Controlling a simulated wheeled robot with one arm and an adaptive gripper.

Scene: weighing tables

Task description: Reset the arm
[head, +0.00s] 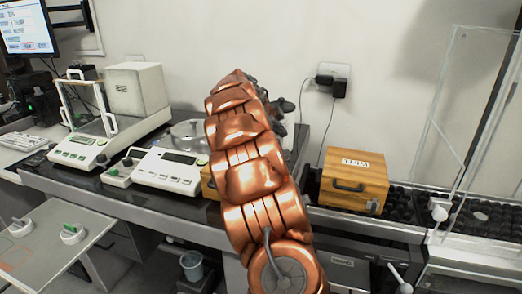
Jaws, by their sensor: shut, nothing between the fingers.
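My copper-coloured arm rises from the bottom centre of the head view and reaches up over the weighing table (95,186). Dark parts of my gripper (283,107) show just right of the arm's upper end. Most of the gripper is hidden behind the arm. It is shut, and I see nothing held in it.
Left of my arm stand a balance (168,168) with a round pan and a balance with a glass shield (80,150). A wooden box (353,182) is at right. A clear glass enclosure (455,120) stands far right.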

